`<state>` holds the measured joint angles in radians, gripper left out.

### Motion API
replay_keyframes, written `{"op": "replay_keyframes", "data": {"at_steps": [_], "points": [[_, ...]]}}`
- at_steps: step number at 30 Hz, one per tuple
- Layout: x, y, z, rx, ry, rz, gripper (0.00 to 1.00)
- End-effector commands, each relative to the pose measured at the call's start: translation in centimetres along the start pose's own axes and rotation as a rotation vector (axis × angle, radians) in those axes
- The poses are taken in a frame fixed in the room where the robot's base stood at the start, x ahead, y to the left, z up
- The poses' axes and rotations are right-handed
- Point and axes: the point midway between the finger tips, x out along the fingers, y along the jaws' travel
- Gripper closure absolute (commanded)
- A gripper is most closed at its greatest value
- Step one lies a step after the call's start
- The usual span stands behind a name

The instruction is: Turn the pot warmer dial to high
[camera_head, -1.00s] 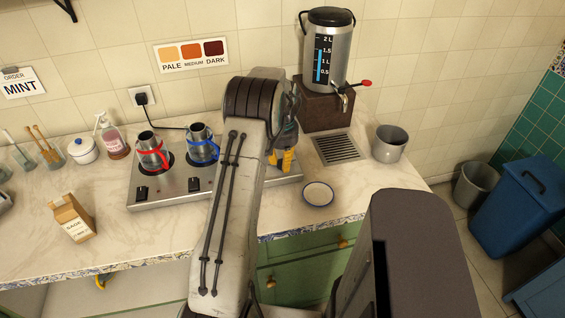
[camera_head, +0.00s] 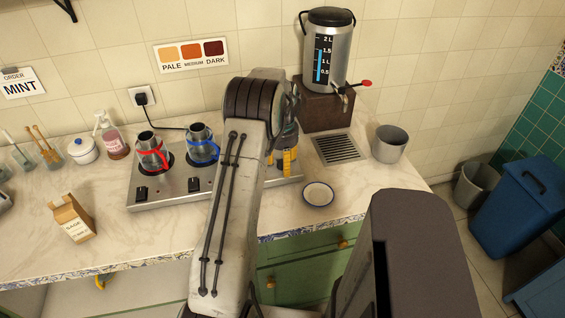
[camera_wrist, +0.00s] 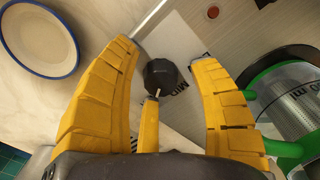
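The pot warmer (camera_head: 172,196) is a flat metal hot plate on the counter. Its dark dial (camera_wrist: 162,75) shows in the wrist view, with a pale pointer mark on its lower edge. Printed lettering beside it is partly covered; "MID" seems readable. My gripper (camera_wrist: 164,52) is open, its yellow fingers spread around the dial. The left and right fingers stand apart from it; the shorter middle finger reaches close to its lower edge, and I cannot tell whether it touches. In the head view my gripper (camera_head: 289,160) is over the warmer's right end, where my arm hides the dial.
A green-handled pot (camera_wrist: 303,95) stands close to my right finger. A blue-rimmed dish (camera_wrist: 38,38) lies left. Red-handled (camera_head: 150,150) and blue-handled (camera_head: 202,144) pots stand on the warmer. A metal urn (camera_head: 329,50) stands behind, by a drain grate (camera_head: 338,148).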

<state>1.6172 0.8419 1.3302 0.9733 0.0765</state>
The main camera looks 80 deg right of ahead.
Motion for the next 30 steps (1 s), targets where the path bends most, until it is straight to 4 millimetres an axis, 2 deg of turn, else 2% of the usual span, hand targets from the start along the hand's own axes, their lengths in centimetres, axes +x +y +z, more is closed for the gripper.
{"op": "replay_keyframes", "data": {"at_steps": [11, 30], "points": [[-0.8, 0.0, -0.1, 0.0, 0.005, 0.0, 0.44], [-10.3, 0.0, -0.1, 0.0, 0.005, 0.0, 0.44]]}}
